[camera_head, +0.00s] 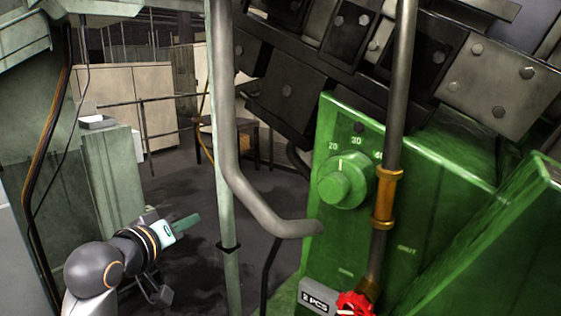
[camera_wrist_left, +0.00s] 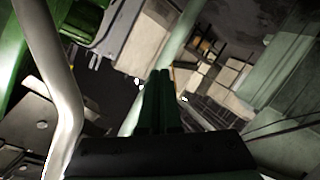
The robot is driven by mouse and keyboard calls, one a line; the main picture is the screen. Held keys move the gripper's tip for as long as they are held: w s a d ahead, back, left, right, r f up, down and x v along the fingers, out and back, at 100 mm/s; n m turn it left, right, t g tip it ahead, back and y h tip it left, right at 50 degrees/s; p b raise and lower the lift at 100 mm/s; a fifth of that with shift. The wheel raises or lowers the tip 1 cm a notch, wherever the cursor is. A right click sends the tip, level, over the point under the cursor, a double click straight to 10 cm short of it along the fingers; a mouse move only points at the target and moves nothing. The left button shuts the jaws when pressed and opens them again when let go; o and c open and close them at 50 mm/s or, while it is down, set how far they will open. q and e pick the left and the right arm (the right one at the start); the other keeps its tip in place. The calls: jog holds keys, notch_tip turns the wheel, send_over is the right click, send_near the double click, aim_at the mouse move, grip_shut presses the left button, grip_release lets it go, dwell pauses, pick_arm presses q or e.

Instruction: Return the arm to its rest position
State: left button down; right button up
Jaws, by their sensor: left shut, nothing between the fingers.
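My left arm comes in at the lower left of the head view, and its gripper (camera_head: 196,218) points right and slightly up. Its green fingers are together with nothing between them. In the left wrist view the closed fingers (camera_wrist_left: 160,76) point up the picture, with open space around their tips. The gripper is apart from the green machine panel (camera_head: 410,215) and to the left of the pale vertical pole (camera_head: 228,190). My right gripper is not in view.
A bent grey pipe (camera_head: 250,195) runs beside the pole. A green dial (camera_head: 343,182) and a red valve wheel (camera_head: 355,303) are on the right. A pale green cabinet (camera_head: 85,170) stands left. Dark floor (camera_head: 180,185) lies open behind the gripper.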

pick_arm(q)
jog(key=s+a+f+m+g+y, duration=0.1)
jog(key=s+f+g, duration=0.1)
jog(key=s+f, duration=0.45)
jog(key=s+f+m+g, duration=0.1)
jog(key=s+f+g, duration=0.15)
jog(key=f, duration=0.65)
jog(key=s+a+f+m+g+y, duration=0.1)
jog(key=s+f+g, duration=0.1)
jog(key=s+f, duration=0.45)
jog(key=s+a+f+m+g+y, duration=0.1)
jog(key=s+f+m+g, duration=0.1)
jog(key=s+f, duration=0.6)
jog(key=s+a+f+m+g, duration=0.1)
jog(key=s+f+g, duration=0.25)
jog(key=s, duration=0.75)
jog(key=w+d+f+t+h, duration=0.1)
jog(key=w+d+f+t, duration=0.1)
jog(key=f, duration=0.3)
jog(key=w+d+f+t, duration=0.3)
jog(key=f+t, duration=0.1)
jog(key=f, duration=0.2)
jog(key=shift+f+t+h, duration=0.2)
jog(key=shift+t+h, duration=0.1)
jog(key=shift+h, duration=0.1)
